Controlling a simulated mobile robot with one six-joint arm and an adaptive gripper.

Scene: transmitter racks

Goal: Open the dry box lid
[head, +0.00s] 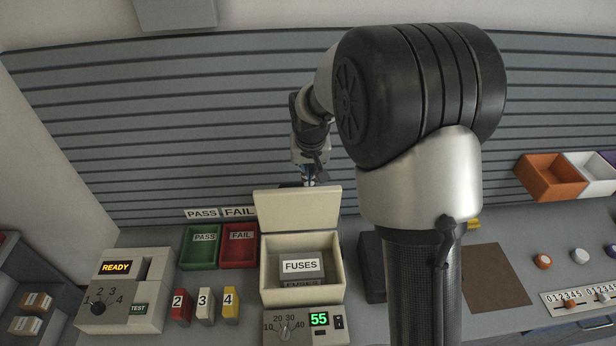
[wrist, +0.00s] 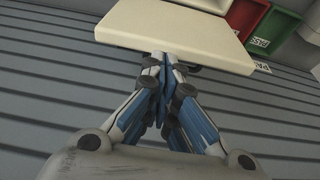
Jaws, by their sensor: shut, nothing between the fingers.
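The dry box (head: 268,283) is a cream box at the middle front of the bench in the head view. Its lid (head: 297,210) stands raised at the back edge, so the inside is open to view. A container labelled FUSES (head: 300,268) is inside. In the wrist view the lid (wrist: 178,32) is a cream panel at the top. My gripper (wrist: 168,62) is shut and empty, its fingertips at the lid's near edge; I cannot tell if they touch it. In the head view my gripper (head: 309,176) is behind the lid's top edge, partly hidden.
A green PASS tray (head: 187,262) and a red FAIL tray (head: 226,259) stand left of the box. A unit reading 55 (head: 305,327) is in front. A dark block (head: 373,266) is close on the right. A slatted wall (head: 180,120) rises behind.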

